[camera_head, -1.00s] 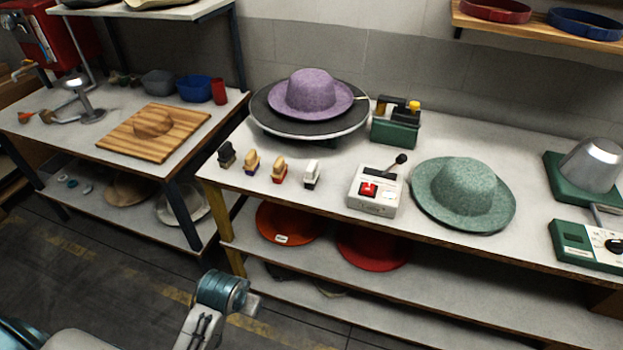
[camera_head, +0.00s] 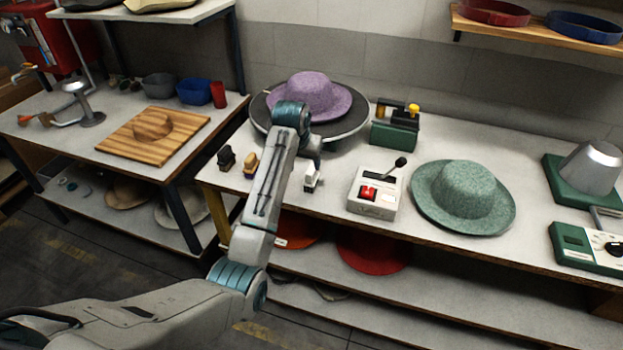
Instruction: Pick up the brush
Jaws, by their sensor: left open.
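Small upright brush-like blocks stand in a row on the workbench. One is black (camera_head: 226,158), one is tan with a dark base (camera_head: 250,165), and one is white (camera_head: 312,180). A tan one with a red base is now hidden behind my left arm. My left gripper (camera_head: 315,163) is open, just above or behind the white block. The arm's wrist covers part of it, and I cannot tell whether it touches the block. My right gripper is not in view.
A purple hat (camera_head: 325,97) sits on a round black stand (camera_head: 350,122) behind the gripper. A control box (camera_head: 376,191) with a red switch and lever stands right of the white block. A green hat (camera_head: 463,196) lies further right.

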